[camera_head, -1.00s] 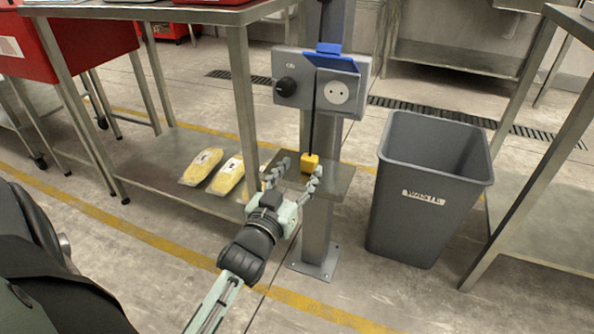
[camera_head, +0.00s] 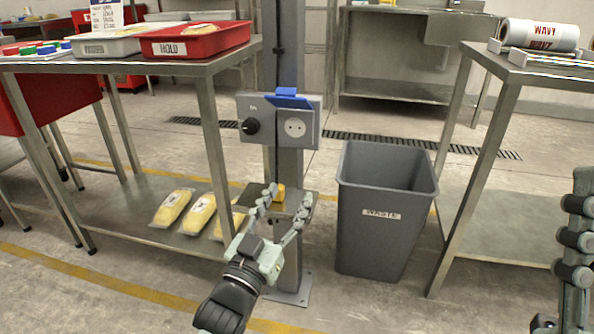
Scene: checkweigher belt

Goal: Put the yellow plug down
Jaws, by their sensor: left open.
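The yellow plug (camera_head: 280,190) rests on the small steel shelf (camera_head: 256,196) on the grey post, below the socket (camera_head: 296,127). A dark cord runs down the post toward it. My left gripper (camera_head: 288,200) is open, its fingers pointing up toward the shelf.
A grey waste bin (camera_head: 385,243) stands right of the post. At left, a steel table (camera_head: 190,66) bears a red HOLD tray (camera_head: 200,41); yellow packs (camera_head: 172,207) lie on its lower shelf. Another table at right (camera_head: 520,72) holds WAVY film rolls (camera_head: 541,33).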

